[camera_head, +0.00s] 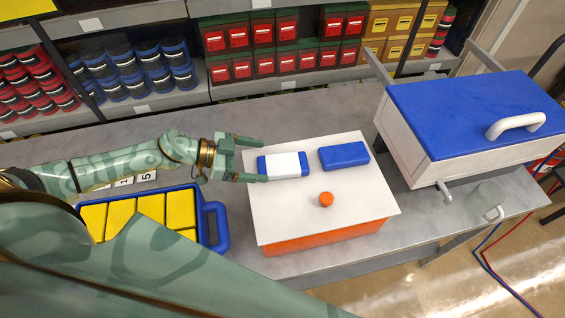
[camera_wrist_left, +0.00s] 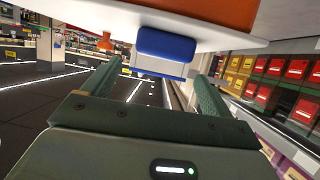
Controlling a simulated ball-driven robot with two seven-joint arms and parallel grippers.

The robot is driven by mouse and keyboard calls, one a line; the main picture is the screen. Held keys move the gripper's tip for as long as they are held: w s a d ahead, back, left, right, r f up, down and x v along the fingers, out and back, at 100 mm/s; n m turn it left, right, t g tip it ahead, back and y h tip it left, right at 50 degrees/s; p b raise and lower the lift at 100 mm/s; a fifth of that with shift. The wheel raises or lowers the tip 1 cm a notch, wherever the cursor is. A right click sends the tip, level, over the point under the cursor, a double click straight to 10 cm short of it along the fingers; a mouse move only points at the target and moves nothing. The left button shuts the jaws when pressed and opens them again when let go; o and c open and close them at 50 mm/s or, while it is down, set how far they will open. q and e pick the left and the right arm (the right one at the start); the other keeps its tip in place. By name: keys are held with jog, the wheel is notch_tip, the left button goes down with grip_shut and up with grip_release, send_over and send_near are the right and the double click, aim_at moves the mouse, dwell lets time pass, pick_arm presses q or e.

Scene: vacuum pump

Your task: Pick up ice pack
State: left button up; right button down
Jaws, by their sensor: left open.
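A white pack with blue ends (camera_head: 285,166) lies flat on the white lid (camera_head: 352,205) of an orange box. A plain blue block (camera_head: 344,155) lies to its right; I cannot tell by label which one is the ice pack. My left gripper (camera_head: 262,160) is open and empty, its fingertips on either side of the white-and-blue pack's left end. In the left wrist view, a blue face (camera_wrist_left: 166,44) with white around it sits ahead, between the open fingers (camera_wrist_left: 158,82). Contact cannot be told. My right gripper is not in view.
An orange knob (camera_head: 326,199) is on the lid. A blue crate (camera_head: 214,222) of yellow blocks stands to the left. A white case with a blue lid (camera_head: 455,105) stands at the right. Shelves with red boxes (camera_head: 238,37) line the back. Grey bench (camera_head: 300,112) behind the lid is clear.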

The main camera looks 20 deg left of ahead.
aim_at(278, 163)
pick_arm(q)
jog(key=x, duration=0.6)
jog(key=shift+f, duration=0.3)
jog(key=c, duration=1)
jog(key=shift+c, duration=1.3)
jog(key=shift+r, duration=0.15)
